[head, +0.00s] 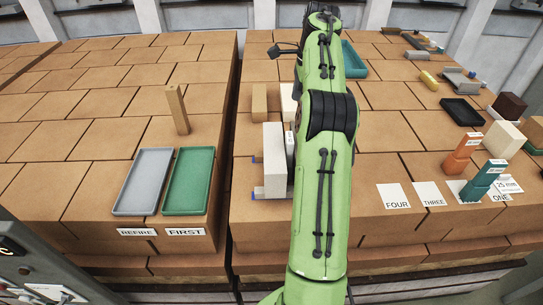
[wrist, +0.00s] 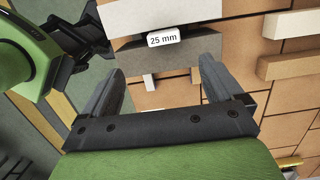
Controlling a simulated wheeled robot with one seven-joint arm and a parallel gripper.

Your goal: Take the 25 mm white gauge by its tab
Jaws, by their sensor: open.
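In the wrist view, a label reading "25 mm" (wrist: 163,38) sits on a pale block (wrist: 165,14) with a darker grey part (wrist: 150,62) nearer to me. Whether that grey part is the tab I cannot tell. My gripper (wrist: 162,65) is open and empty, its two fingers spread to either side of the grey part's near edge; contact cannot be told. In the head view, my arm hides the gripper. A white block (head: 274,150) with a small label stands just left of my arm, partly hidden.
Another "25 mm" label (head: 507,185) shows there. Grey (head: 143,181) and green (head: 189,181) trays lie left, beyond a gap. An upright wooden block (head: 177,108) stands behind them.

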